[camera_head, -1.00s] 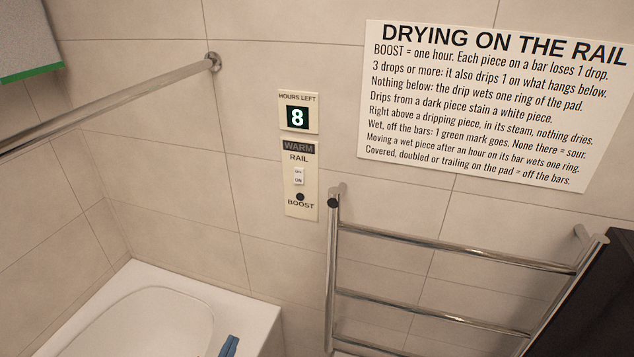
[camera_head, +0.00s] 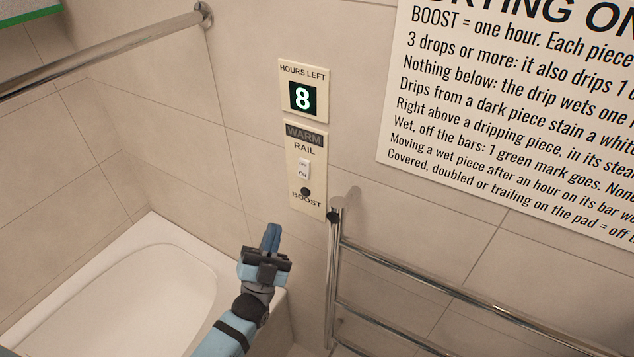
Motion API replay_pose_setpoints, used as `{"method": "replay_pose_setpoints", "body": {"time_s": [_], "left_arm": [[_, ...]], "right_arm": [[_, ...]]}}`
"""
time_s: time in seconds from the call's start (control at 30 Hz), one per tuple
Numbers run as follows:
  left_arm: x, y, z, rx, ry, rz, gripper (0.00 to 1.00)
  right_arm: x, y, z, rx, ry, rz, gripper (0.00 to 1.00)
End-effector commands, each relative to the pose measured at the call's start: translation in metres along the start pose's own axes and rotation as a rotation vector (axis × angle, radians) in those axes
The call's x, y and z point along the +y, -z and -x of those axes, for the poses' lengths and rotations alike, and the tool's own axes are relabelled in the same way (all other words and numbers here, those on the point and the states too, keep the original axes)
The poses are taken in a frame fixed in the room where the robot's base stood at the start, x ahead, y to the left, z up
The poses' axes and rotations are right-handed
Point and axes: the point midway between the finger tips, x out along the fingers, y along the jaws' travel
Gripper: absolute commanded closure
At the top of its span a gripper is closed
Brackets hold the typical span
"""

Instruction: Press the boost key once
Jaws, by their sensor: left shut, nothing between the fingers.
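The boost key (camera_head: 305,193) is a small dark round button low on a cream wall panel (camera_head: 319,150), with the word BOOST printed under it. My right gripper is not in view.
An hours-left display (camera_head: 302,97) above the panel reads 8. A chrome towel rail (camera_head: 440,288) stands at the right, close to the panel. A white tub (camera_head: 170,235) is at the lower left. A chrome bar (camera_head: 110,50) crosses the upper left. A sign (camera_head: 500,120) hangs at the upper right.

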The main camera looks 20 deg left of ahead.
Motion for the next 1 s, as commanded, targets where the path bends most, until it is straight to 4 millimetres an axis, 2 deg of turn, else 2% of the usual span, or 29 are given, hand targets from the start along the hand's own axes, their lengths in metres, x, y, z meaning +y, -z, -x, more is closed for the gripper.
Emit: {"method": "replay_pose_setpoints", "body": {"time_s": [0.47, 1.0], "left_arm": [[0.002, -0.002, -0.003, 0.003, 0.003, -0.002, 1.0], [0.036, -0.037, -0.049, 0.003, 0.004, -0.002, 1.0]], "right_arm": [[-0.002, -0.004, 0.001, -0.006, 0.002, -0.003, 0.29], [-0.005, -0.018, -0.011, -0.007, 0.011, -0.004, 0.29]]}}
